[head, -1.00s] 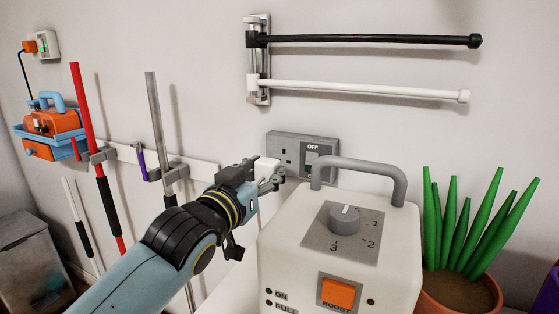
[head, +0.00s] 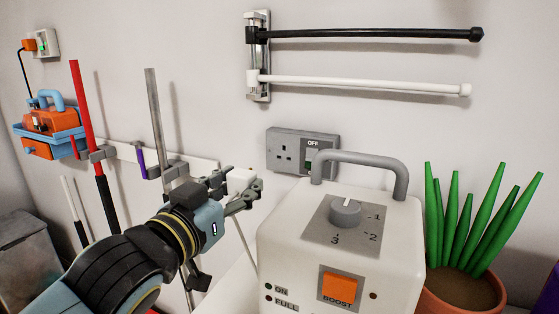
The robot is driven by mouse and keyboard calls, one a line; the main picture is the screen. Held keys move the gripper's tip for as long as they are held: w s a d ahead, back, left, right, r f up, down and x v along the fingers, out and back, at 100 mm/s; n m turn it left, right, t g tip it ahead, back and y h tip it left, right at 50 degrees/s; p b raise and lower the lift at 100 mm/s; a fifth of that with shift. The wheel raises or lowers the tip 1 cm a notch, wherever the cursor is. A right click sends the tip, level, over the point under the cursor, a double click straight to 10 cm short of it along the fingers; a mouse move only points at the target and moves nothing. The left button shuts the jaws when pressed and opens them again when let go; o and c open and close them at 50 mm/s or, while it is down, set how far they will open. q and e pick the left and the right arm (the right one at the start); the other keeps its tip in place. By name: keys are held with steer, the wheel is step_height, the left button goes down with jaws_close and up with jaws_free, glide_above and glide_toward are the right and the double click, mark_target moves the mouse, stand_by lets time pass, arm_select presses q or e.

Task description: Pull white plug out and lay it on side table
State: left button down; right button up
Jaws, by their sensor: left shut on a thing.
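The white plug (head: 239,180) is held between the fingers of my left gripper (head: 240,188), which is shut on it. The plug is clear of the grey wall socket (head: 286,150), to its left and a little lower. The socket's holes show bare and its switch side reads OFF. A pale cable hangs below the plug toward the white dryer unit (head: 275,235). The side table is not clearly identifiable; a pale surface (head: 228,290) shows low beside the unit. My right gripper is not in view.
The white unit has a grey handle (head: 360,158), a dial (head: 345,212) and an orange BOOST button (head: 340,289). A potted plant (head: 460,285) stands at right. Black and white rails (head: 370,86) project above. A tool rack with poles (head: 157,120) is close behind my left arm.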

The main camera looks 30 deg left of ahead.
mark_target(235, 188)
arm_select(q)
steer(key=shift+s+f+b, duration=0.1)
steer(key=shift+s+b, duration=0.75)
steer(key=shift+s, duration=1.3)
steer(key=shift+s+b, duration=0.5)
steer(key=shift+s, duration=0.2)
